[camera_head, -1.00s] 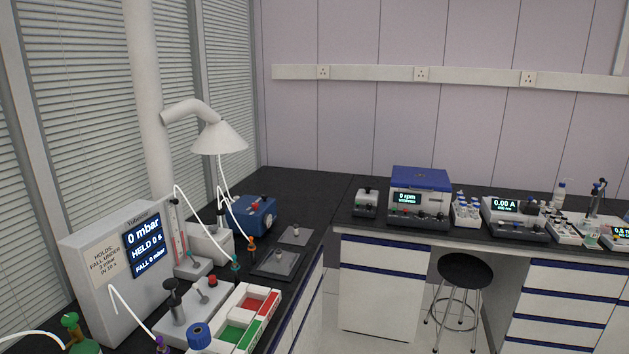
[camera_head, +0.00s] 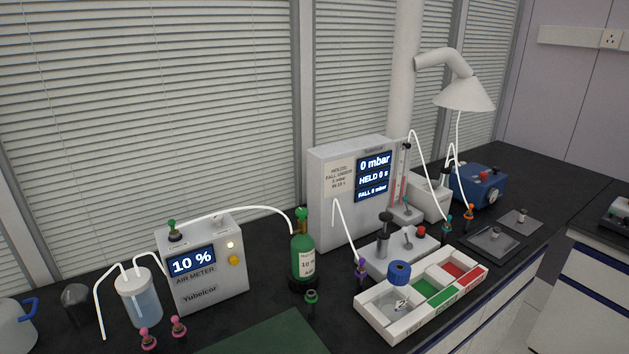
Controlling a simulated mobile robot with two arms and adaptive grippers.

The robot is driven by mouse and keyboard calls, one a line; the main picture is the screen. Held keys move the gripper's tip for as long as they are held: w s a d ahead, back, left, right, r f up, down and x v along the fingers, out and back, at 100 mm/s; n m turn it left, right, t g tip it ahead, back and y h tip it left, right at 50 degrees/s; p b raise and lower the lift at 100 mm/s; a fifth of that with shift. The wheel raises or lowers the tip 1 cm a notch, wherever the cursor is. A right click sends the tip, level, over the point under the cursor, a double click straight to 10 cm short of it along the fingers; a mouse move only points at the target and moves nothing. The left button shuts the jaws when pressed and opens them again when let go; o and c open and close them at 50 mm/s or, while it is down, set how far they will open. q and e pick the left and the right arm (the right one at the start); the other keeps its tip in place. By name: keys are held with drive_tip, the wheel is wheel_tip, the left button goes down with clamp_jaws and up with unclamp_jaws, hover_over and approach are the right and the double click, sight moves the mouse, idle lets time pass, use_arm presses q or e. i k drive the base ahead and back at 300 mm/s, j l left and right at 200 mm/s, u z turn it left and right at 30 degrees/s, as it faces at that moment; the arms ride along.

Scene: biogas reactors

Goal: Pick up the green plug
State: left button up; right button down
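A small dark piece with a green collar (camera_head: 312,297) stands on the black bench in front of the green gas bottle; it looks like the green plug. Neither of my grippers shows in this view.
A white divided tray (camera_head: 405,322) with red and green compartments and a blue-capped jar (camera_head: 400,285) lies right of the small piece. Two pink-collared pieces (camera_head: 179,327) stand at front left. A dark green mat (camera_head: 265,335) lies at the front edge.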

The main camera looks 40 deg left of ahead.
sight(171, 223)
drive_tip(key=u, duration=2.15)
